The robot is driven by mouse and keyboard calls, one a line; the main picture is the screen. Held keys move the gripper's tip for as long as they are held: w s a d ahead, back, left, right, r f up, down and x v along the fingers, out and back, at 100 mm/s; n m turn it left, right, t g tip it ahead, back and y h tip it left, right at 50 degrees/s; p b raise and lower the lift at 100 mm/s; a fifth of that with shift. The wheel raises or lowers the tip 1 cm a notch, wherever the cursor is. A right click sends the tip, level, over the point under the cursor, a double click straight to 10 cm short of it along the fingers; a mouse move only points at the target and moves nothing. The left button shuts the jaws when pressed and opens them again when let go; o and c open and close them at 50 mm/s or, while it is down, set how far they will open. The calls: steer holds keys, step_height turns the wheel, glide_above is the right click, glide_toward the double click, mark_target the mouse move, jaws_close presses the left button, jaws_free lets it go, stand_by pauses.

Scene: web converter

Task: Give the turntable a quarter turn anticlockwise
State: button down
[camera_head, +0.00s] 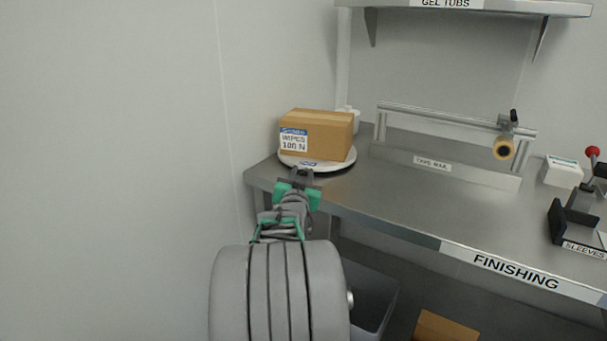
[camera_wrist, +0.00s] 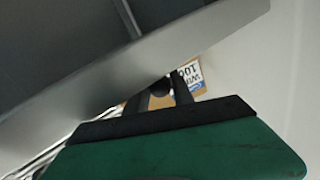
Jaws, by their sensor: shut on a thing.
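The turntable (camera_head: 340,163) is a round white disc at the left end of the steel bench, with a small label on its front rim. A brown carton (camera_head: 330,125) with a blue and white "WIPES 100 N" label sits on it, label facing front-left. My gripper (camera_head: 302,174) is at the turntable's front edge, below the carton. In the wrist view its two dark fingers (camera_wrist: 162,80) close around a small dark round piece (camera_wrist: 160,88) at the turntable's edge. The carton shows behind them (camera_wrist: 193,77). The bench edge hides most of the disc there.
The steel bench (camera_head: 400,205) has its front edge marked "FINISHING". A white container (camera_head: 350,113) stands behind the carton. A tape rail (camera_head: 440,115) and a sleeve press (camera_head: 575,215) stand to the right. A wall is close on the left. A grey bin (camera_head: 375,300) is below.

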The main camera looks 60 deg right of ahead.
steer(key=c, duration=1.1)
jaws_free()
steer(key=v, duration=0.7)
steer(key=shift+s+a, duration=0.15)
steer(key=shift+a, duration=0.2)
